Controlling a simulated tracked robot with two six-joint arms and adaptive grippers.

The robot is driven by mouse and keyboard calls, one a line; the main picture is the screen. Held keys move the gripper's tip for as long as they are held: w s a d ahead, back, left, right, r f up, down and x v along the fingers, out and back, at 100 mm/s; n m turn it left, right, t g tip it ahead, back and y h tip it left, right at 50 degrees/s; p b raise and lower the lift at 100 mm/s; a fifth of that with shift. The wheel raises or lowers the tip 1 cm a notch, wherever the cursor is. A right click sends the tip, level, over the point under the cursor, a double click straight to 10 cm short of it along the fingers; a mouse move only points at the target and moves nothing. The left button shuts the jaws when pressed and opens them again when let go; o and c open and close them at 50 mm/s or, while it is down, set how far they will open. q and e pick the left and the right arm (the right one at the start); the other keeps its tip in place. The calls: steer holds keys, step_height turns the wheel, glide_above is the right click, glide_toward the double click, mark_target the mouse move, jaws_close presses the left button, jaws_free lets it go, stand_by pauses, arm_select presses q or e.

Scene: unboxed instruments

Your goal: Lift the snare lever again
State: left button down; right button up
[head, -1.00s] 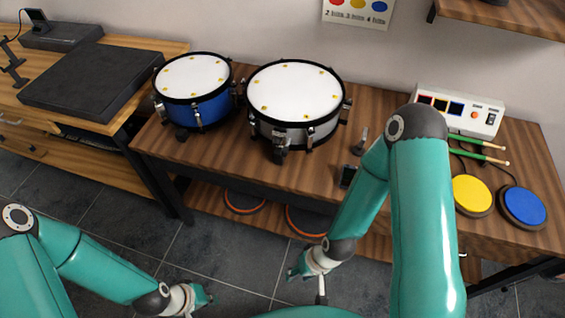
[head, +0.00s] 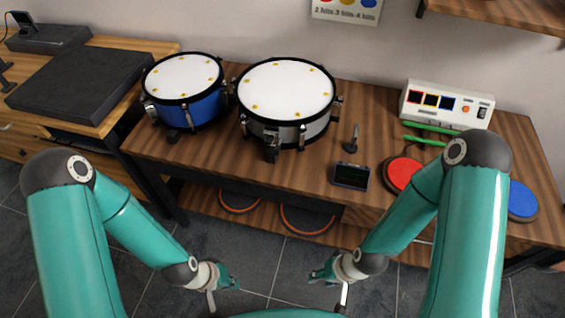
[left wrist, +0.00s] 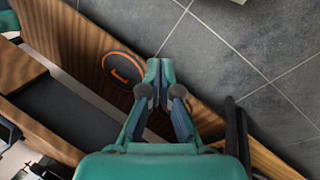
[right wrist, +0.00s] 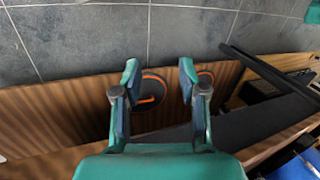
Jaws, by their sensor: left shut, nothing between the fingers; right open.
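Two drums with white heads stand on the wooden bench: a blue drum (head: 205,108) on the left and a grey drum (head: 312,128) beside it. A dark fitting (head: 270,150) sticks out low on the grey drum's front; a similar one (head: 172,135) is on the blue drum. Either may carry the snare lever; its position is too small to tell. My left gripper (head: 234,284) is shut and empty, low in front of the bench, its fingertips together in the left wrist view (left wrist: 160,68). My right gripper (head: 314,276) is open and empty, also low in front; its fingers stand apart (right wrist: 158,70).
A small dark display box (head: 351,176), a short upright stand (head: 351,139), red (head: 402,173) and blue (head: 522,200) pads, green sticks (head: 425,140) and a white control box (head: 446,104) occupy the bench's right side. Orange-ringed discs (head: 307,218) lie on its lower shelf.

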steer(key=o, duration=0.3)
steer(key=shift+f, duration=0.1)
steer(key=o, duration=0.5)
step_height(320, 180, down, 2)
steer(key=shift+f+b, duration=0.1)
steer(key=shift+b, duration=1.1)
steer(key=shift+o, duration=0.9)
step_height(320, 180, down, 5)
steer(key=b, duration=0.5)
steer(key=shift+f, duration=0.15)
arm_select(q)
steer(key=w+d+f+n+t+b, duration=0.1)
steer(key=w+d+n+t+b, duration=0.1)
steer(key=w+n+t+b, duration=0.4)
steer(key=w+d+n+t+b, duration=0.2)
steer(key=w+d+n+b, duration=0.15)
steer(key=w+n, duration=0.5)
steer(key=w+d+r+n+t+b, duration=0.2)
steer(key=r+n+t+b, duration=0.2)
steer(key=r+n+b, duration=0.2)
steer(key=w+d+r+n+t+h+b, duration=0.1)
steer(key=r+n+t+b, duration=0.3)
steer(key=n+b, duration=0.5)
steer(key=shift+w+d+r+n+h+b, duration=0.35)
steer(key=shift+w+d+r+n, duration=0.15)
steer(key=shift+d+r, duration=0.3)
arm_select(e)
step_height(320, 180, down, 25)
